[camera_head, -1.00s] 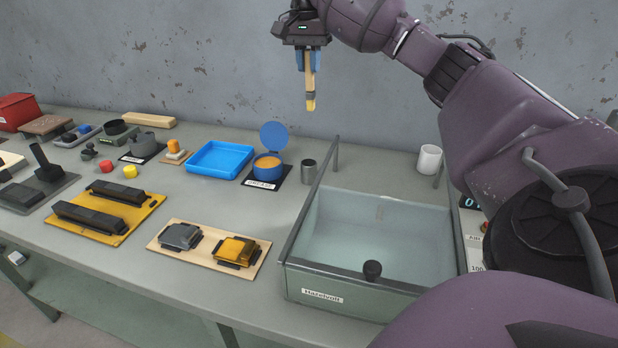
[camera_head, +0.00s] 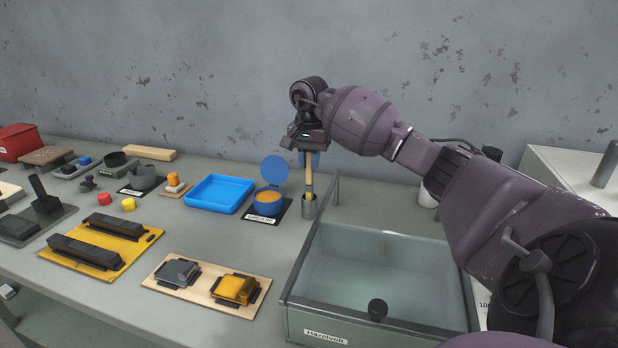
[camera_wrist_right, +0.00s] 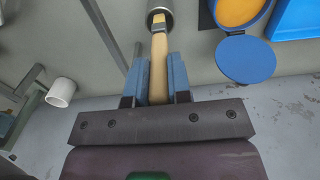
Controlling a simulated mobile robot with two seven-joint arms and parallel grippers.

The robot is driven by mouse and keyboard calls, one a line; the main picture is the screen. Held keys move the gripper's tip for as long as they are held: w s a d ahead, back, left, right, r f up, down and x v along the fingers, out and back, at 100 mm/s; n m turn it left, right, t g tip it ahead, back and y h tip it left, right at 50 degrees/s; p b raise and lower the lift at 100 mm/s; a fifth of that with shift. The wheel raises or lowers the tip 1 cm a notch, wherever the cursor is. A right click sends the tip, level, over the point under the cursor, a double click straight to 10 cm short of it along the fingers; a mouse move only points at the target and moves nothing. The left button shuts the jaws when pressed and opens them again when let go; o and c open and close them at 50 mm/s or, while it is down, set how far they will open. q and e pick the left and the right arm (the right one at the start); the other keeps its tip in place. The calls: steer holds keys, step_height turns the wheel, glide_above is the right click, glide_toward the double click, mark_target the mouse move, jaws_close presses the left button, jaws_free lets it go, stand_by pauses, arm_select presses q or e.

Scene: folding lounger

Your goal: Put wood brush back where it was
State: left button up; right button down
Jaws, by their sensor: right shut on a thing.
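The wood brush (camera_head: 309,181) hangs upright, handle up, below my right gripper (camera_head: 309,160). The gripper is shut on its handle. The brush also shows between the blue fingers (camera_wrist_right: 158,75) in the right wrist view, where the handle (camera_wrist_right: 158,62) points to a round metal cup. The brush's lower end is at the mouth of the small grey metal cup (camera_head: 309,209), and its tip is hidden there. I cannot tell how deep it sits. My left gripper is not in view.
A blue pot (camera_head: 267,202) with its lid open stands just left of the cup, beside a blue tray (camera_head: 219,195). A glass-walled box (camera_head: 330,334) labelled Hazelvolt stands in front to the right. A white cup (camera_head: 428,196) is partly behind my arm.

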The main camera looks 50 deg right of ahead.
mark_target(310, 184)
steer(key=shift+f, duration=2.3)
steer(key=shift+f, duration=0.1)
steer(key=c, duration=1.1)
jaws_free()
steer(key=shift+o, duration=0.2)
step_height(310, 184, up, 12)
steer(key=shift+r, duration=0.1)
